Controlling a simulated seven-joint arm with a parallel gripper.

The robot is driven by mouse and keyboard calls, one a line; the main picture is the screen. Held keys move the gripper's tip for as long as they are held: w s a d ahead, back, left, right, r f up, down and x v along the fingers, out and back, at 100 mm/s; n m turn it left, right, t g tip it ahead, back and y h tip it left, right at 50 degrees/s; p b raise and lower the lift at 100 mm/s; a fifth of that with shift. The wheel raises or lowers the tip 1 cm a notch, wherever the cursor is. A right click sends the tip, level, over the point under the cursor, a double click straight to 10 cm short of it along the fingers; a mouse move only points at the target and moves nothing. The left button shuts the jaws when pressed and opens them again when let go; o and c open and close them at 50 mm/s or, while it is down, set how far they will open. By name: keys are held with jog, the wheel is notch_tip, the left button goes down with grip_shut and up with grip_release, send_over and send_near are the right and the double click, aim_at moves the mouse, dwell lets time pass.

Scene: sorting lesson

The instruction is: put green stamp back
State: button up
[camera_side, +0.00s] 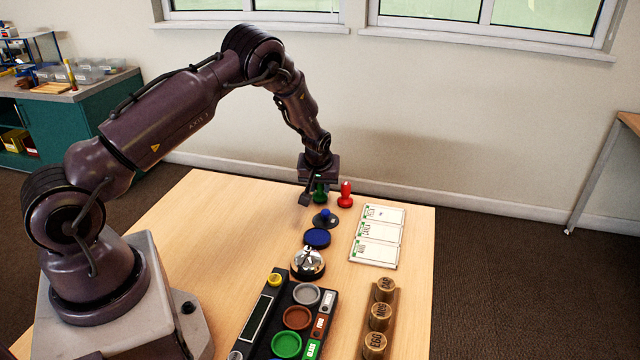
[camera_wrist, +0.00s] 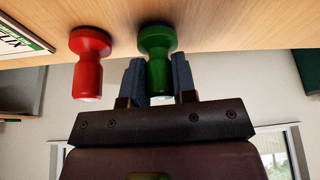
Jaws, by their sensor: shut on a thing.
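The green stamp (camera_side: 320,190) is between the fingers of my gripper (camera_side: 313,197), at the far side of the table. In the wrist view the green stamp (camera_wrist: 158,62) sits between the two grey fingers (camera_wrist: 158,82), which are shut on it. I cannot tell if its base touches the table. The red stamp (camera_side: 345,196) stands upright just to the right; it also shows in the wrist view (camera_wrist: 88,62), apart from my fingers. A blue-knobbed stamp (camera_side: 325,217) on a dark round base stands in front of the green stamp.
A blue pad (camera_side: 317,238) and a round metallic piece (camera_side: 307,262) lie nearer. White cards (camera_side: 376,235) lie to the right. A black tray (camera_side: 267,333) with coloured round cups and a wooden rack (camera_side: 379,318) of round pieces are at the front. The table's left side is clear.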

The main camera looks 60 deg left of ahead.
jog(key=shift+f, duration=0.1)
jog(key=o, duration=0.8)
